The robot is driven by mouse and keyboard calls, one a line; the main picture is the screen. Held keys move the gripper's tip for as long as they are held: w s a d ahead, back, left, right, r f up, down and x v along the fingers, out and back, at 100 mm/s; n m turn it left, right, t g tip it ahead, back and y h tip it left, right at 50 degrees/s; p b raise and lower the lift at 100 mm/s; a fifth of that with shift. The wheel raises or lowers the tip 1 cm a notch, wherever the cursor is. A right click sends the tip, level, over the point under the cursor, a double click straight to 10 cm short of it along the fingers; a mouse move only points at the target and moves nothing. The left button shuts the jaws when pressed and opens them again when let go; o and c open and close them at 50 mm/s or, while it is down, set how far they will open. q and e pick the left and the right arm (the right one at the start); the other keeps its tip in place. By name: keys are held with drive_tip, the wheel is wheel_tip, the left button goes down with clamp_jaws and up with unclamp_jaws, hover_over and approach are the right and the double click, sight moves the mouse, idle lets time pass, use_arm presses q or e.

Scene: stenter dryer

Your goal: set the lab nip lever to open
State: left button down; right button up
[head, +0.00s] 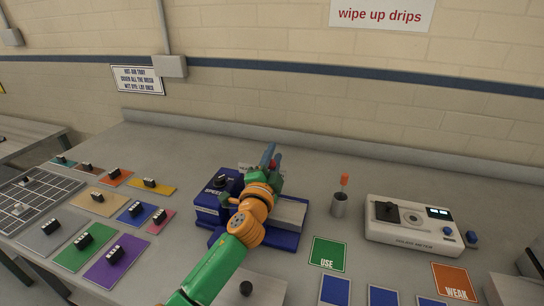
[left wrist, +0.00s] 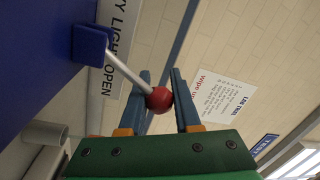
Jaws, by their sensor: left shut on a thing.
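The lab nip (head: 208,200) is a blue machine in the middle of the bench, partly hidden behind my left arm. Its lever (left wrist: 127,72) is a pale rod with a red ball knob (left wrist: 159,99), coming out of a blue block in the left wrist view. My left gripper (left wrist: 164,97) has its two blue fingers on either side of the knob and is shut on it. Beside the rod is a white label (left wrist: 113,62) reading "LIGHT" and "OPEN", partly cut off. In the head view my left gripper (head: 270,157) is above the machine. My right gripper is not in view.
Right of the machine stand a grey cup (head: 339,206) with an orange-topped tool and a white meter box (head: 415,228). A green "USE" card (head: 328,253) and an orange "WEAK" card (head: 454,283) lie in front. Several coloured cards with dark blocks lie at left.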

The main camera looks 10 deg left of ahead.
sight(270, 168)
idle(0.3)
use_arm(q)
drive_tip(key=c, duration=0.6)
unclamp_jaws()
drive_tip(key=shift+s+a+f, duration=0.15)
drive_tip(key=shift+s, duration=1)
drive_tip(key=shift+s+a+f, duration=0.1)
drive_tip(key=shift+s+f, duration=0.05)
drive_tip(key=shift+s, duration=1)
drive_tip(key=shift+s+a+f, duration=0.15)
drive_tip(key=shift+s, duration=1)
